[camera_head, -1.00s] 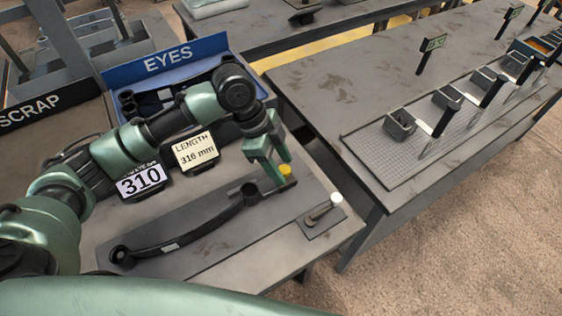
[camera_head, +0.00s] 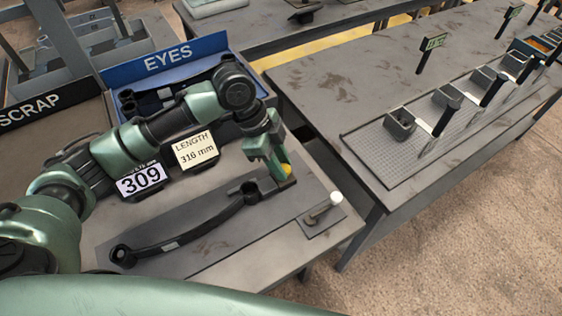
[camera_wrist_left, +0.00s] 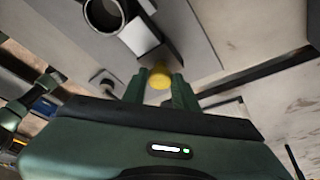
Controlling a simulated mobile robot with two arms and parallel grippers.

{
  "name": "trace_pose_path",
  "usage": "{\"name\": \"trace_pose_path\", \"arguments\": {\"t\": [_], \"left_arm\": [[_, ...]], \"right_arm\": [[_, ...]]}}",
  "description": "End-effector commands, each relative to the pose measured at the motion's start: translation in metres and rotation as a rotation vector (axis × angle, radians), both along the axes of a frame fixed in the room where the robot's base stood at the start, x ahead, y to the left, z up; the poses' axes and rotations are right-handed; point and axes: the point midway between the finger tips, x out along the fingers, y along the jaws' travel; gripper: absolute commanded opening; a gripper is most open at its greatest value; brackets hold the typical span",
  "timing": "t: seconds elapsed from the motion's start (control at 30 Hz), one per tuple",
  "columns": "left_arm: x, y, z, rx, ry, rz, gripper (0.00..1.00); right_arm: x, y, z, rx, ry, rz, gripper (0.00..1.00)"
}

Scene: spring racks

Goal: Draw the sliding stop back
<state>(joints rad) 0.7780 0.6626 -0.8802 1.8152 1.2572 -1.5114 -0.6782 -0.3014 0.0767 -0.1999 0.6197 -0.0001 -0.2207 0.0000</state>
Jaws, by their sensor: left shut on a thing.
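The sliding stop shows as a yellow knob (camera_head: 286,169) at the right end of the gauge on the near bench; most of the stop is hidden by my fingers. My left gripper (camera_head: 276,166) is shut on this knob from above. In the left wrist view the yellow knob (camera_wrist_left: 160,77) sits between the two green fingers. A black curved spring leaf (camera_head: 195,232) lies along the gauge plate, with an eye at each end. Its right eye is close beside the gripper. The digital readout (camera_head: 141,179) shows 309. My right gripper is not in view.
A card (camera_head: 196,150) reads LENGTH 316 mm. A blue EYES bin (camera_head: 165,62) stands behind, and a SCRAP sign (camera_head: 38,107) is at left. A white-tipped lever (camera_head: 335,198) stands at the bench's right. A second bench (camera_head: 340,90) with several holders is across a gap.

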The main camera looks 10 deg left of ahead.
Motion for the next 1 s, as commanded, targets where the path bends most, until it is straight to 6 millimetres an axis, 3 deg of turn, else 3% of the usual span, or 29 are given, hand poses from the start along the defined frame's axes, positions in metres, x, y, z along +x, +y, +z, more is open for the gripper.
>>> {"name": "trace_pose_path", "arguments": {"t": [0.83,1.0], "left_arm": [[0.001,0.0,0.001,-0.001,-0.003,0.001,0.0],[0.014,-0.014,0.004,-0.005,-0.003,0.001,0.0]], "right_arm": [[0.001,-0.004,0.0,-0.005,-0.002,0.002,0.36],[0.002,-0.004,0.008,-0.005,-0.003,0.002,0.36]]}}
